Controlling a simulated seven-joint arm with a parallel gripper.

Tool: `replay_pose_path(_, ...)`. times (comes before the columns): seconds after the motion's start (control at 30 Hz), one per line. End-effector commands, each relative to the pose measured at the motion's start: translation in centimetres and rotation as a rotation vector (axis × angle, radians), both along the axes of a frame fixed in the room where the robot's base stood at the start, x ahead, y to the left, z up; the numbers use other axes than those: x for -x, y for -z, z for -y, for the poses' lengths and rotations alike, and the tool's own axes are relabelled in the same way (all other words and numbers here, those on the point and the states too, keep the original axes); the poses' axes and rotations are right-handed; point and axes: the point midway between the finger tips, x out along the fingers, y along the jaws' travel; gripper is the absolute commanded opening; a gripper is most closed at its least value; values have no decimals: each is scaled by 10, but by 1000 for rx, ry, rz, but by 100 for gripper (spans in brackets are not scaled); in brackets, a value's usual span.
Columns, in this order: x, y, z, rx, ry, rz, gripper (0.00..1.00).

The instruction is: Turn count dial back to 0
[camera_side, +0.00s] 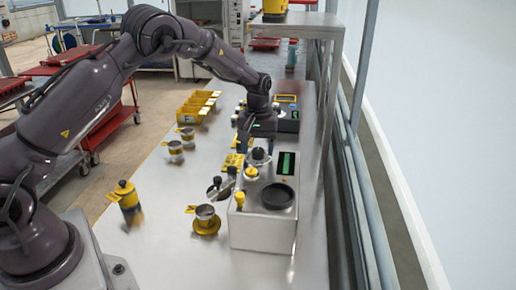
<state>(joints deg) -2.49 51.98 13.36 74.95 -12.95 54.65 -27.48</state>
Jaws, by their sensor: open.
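The silver seeder unit (262,236) stands on the steel bench with a small dark display (286,163) with green marks. On its top are a black knob (258,154), a yellow knob (251,173) and a round black dish (277,196). I cannot tell for sure which knob is the count dial, and no number is readable. My gripper (258,143) is open, pointing down at the unit's far end, close above or around the black knob. Whether it touches the knob is not clear.
A yellow-topped lever (240,199) rises at the unit's left side. Yellow bins (197,106) and another device (288,117) stand farther back. A shelf post is on the right.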

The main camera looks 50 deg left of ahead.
Motion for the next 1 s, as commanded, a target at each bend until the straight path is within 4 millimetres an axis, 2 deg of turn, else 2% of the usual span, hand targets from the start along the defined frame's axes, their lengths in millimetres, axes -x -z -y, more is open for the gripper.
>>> replay_pose_path(0.4,-1,-87,0,-2,0,7,59)
replay_pose_path(0.5,-1,-104,0,-2,-1,6,59)
replay_pose_path(0.7,0,-122,0,-1,-1,3,59)
replay_pose_path(1.0,0,-124,0,-1,-1,2,59)
